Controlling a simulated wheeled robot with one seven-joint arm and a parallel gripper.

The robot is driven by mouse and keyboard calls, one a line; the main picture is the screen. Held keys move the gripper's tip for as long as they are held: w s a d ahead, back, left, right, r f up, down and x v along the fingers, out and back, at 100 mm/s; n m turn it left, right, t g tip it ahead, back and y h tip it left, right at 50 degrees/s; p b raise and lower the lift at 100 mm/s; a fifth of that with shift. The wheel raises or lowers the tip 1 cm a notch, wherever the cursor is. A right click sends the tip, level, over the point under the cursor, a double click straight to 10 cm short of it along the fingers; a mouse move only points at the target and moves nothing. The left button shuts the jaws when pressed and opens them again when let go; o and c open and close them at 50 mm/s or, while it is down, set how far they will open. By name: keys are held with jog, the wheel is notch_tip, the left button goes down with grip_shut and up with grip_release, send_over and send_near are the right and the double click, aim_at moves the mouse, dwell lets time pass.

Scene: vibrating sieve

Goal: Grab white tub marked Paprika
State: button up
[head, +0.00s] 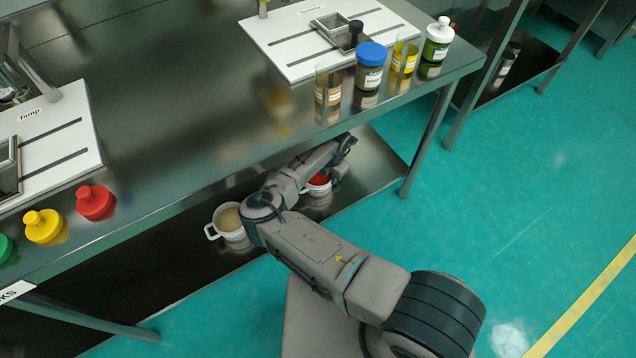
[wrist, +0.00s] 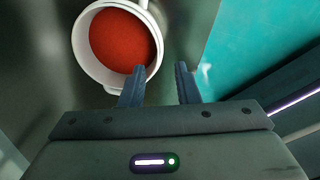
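A white tub (head: 319,190) with red contents stands on the lower shelf under the steel table, partly hidden by my arm in the head view. In the wrist view the tub (wrist: 81,60) is at the upper left, seen from above, with a handle at its top edge. Its label is not readable. My gripper (wrist: 160,85) is open. The left finger overlaps the tub's near rim in the picture, and the right finger is to the right of the tub. I cannot tell whether a finger touches it. In the head view the gripper's fingertips are too small to make out.
Another white tub (head: 235,237) with beige contents stands to the left on the dark lower shelf (head: 180,275). The tabletop above (head: 190,110) holds several jars, including a blue-lidded one (head: 368,78). A table leg (head: 425,140) stands to the right. Green floor is open beyond.

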aim_at(318, 179)
jog(key=shift+w+a+f+b, duration=0.15)
jog(key=shift+f+b, duration=0.5)
jog(key=shift+f, duration=0.45)
jog(key=shift+w+a+f+b, duration=0.1)
jog(key=shift+f+b, duration=0.5)
jog(key=shift+f, duration=0.45)
jog(key=shift+w+a+f+b, duration=0.15)
jog(key=shift+f+b, duration=0.5)
jog(key=shift+f, duration=0.45)
jog(key=shift+d, duration=0.1)
grip_shut()
